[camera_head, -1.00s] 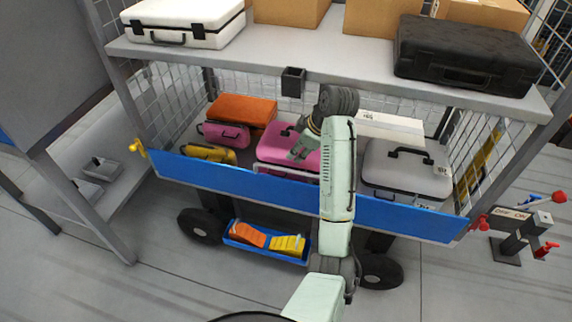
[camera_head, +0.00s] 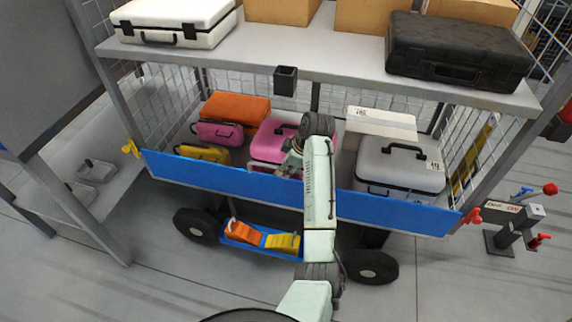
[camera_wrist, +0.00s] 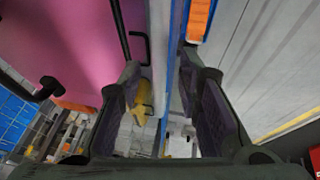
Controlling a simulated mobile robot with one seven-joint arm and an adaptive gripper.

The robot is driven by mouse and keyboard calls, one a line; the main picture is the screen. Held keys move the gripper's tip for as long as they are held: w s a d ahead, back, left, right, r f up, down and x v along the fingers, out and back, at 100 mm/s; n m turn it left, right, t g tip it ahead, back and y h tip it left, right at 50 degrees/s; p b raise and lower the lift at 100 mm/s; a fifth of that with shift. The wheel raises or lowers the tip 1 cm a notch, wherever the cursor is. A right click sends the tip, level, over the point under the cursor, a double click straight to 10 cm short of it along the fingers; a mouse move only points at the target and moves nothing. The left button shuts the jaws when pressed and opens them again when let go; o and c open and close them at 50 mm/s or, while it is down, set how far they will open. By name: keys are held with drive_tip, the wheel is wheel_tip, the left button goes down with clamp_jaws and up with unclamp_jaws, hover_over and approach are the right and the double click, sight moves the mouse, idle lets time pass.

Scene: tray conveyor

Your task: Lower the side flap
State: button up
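The side flap (camera_head: 228,177) is a long blue panel standing upright along the front of the cart's middle shelf. A yellow latch (camera_head: 131,148) is at its left end and a red latch (camera_head: 470,216) at its right end. My gripper (camera_head: 289,165) is at the flap's top edge, near the middle, in front of the pink case (camera_head: 268,145). In the wrist view, my gripper (camera_wrist: 160,95) is open, with the flap's thin edge (camera_wrist: 171,70) running between its fingers. I cannot tell whether either finger touches it. My arm hides part of the flap.
A grey case (camera_head: 395,170), an orange case (camera_head: 237,107) and a magenta case (camera_head: 218,132) sit behind the flap. The upper shelf (camera_head: 340,68) overhangs them. A blue tray (camera_head: 258,246) with orange and yellow items is below.

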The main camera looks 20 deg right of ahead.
drive_tip(key=shift+c, duration=0.5)
clamp_jaws()
idle(0.3)
